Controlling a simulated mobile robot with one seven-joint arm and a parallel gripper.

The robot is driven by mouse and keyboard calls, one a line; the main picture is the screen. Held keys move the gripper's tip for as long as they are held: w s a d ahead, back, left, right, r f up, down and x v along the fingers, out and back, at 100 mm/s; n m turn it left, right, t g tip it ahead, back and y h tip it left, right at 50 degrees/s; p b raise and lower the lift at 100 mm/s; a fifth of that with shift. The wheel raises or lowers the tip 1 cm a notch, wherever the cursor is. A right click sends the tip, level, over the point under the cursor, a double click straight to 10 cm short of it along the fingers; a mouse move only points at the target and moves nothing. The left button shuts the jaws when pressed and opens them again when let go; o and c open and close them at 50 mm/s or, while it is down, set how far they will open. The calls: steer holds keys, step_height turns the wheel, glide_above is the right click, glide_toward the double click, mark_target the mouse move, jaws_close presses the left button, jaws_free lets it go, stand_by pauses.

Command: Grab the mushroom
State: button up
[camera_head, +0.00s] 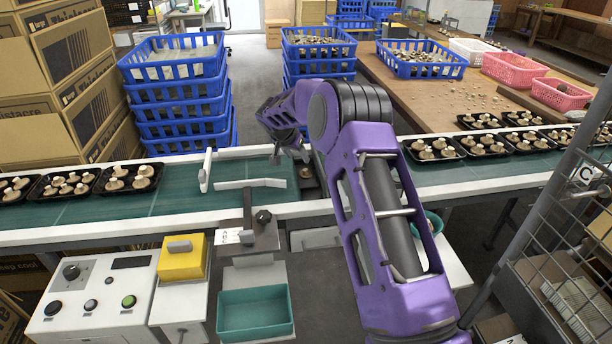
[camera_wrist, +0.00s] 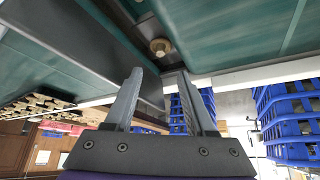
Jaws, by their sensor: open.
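A single brown-capped mushroom (camera_head: 306,172) sits in a dark gap between the two green belt sections, beside my arm. In the wrist view the mushroom (camera_wrist: 160,46) shows beyond the fingertips, roughly centred between them. My gripper (camera_head: 289,157) is over the back part of the conveyor, just left of the mushroom in the head view. In the wrist view my gripper (camera_wrist: 159,78) is open, its two grey fingers apart with nothing between them. The mushroom is apart from the fingers. My purple arm hides part of the conveyor to the right of it.
Black trays of mushrooms stand on the belt at left (camera_head: 129,178) and right (camera_head: 433,149). White guide bars (camera_head: 250,184) lie left of the gap. Blue crates (camera_head: 178,92) are stacked behind the conveyor. A green bin (camera_head: 255,330) and a control box (camera_head: 92,298) are in front.

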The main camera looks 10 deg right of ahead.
mark_target(304, 171)
steer(key=x, duration=1)
steer(key=c, duration=0.6)
